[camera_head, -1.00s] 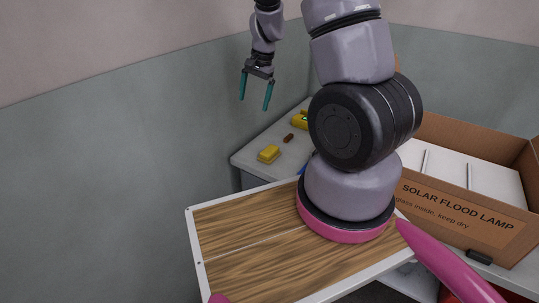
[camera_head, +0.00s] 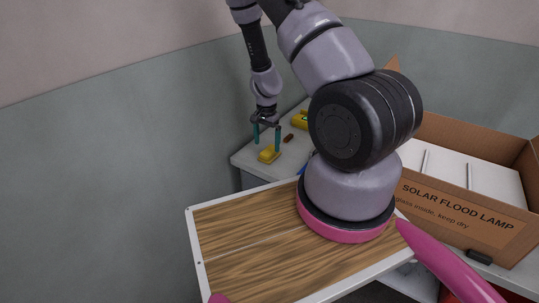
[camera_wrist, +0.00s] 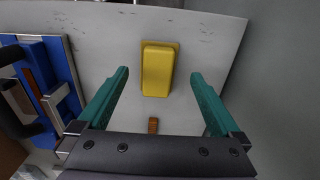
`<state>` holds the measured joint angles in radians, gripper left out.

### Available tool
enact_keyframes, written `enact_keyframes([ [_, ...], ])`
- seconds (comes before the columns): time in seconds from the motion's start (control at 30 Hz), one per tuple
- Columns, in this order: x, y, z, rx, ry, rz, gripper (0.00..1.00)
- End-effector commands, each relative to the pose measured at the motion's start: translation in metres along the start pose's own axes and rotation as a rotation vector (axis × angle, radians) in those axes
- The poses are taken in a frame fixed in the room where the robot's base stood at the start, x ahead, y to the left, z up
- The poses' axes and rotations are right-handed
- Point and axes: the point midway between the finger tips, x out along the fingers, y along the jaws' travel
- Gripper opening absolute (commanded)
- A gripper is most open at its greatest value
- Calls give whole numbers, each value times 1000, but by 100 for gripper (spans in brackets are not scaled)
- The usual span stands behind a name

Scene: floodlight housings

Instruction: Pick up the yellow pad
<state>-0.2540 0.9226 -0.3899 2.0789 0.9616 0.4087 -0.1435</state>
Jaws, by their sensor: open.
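The yellow pad (camera_head: 268,155) lies on the light table top (camera_head: 245,158), near its left corner in the head view. In the wrist view the yellow pad (camera_wrist: 158,70) lies ahead, roughly centred between the two teal fingers. My gripper (camera_head: 266,142) is open and points down at the pad from above. In the wrist view my gripper (camera_wrist: 159,78) shows a gap on both sides of the pad, and its fingers are empty. In the head view the fingers partly overlap the pad. I cannot tell the exact height left between the tips and the table.
A small brown piece (camera_head: 288,138) and another yellow object (camera_head: 300,120) lie farther back on the table. A blue item with dark handles (camera_wrist: 45,80) is at the left in the wrist view. A cardboard box (camera_head: 455,210) stands at the right.

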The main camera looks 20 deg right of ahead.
Motion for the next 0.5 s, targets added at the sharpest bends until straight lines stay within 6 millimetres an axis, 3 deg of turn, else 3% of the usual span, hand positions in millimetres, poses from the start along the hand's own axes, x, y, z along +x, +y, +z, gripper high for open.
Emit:
enact_keyframes([
  [0.3, 44, 3, 0, 0, -1, 2, 100],
  [0.5, 49, 2, 0, 0, 0, 0, 100],
])
